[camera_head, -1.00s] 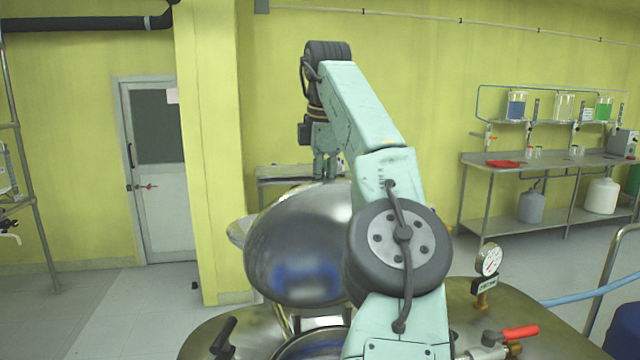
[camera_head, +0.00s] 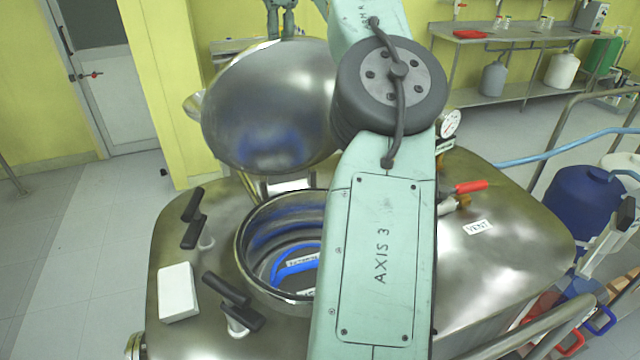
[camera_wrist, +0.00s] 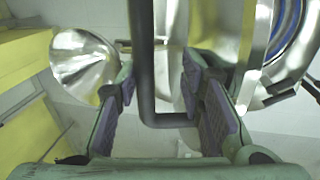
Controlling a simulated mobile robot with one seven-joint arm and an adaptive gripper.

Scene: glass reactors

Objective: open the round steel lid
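The round steel lid (camera_head: 270,110) stands raised and steeply tilted behind the round opening (camera_head: 285,250) of the steel vessel, showing a shiny curved face. The opening is uncovered, with blue inside. My gripper (camera_head: 282,22) is at the top edge of the head view, just above and behind the lid's upper rim. In the wrist view my gripper (camera_wrist: 160,90) has its fingers spread apart. A dark bent bar (camera_wrist: 146,60), seemingly a handle, runs between them. I see no clear finger contact on it. My arm hides part of the lid's right side.
Black clamp handles (camera_head: 232,288) and a white block (camera_head: 178,292) sit on the vessel top left of the opening. A gauge (camera_head: 449,124) and a red-handled valve (camera_head: 470,187) are at right. A blue drum (camera_head: 580,205) stands further right. The floor at left is clear.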

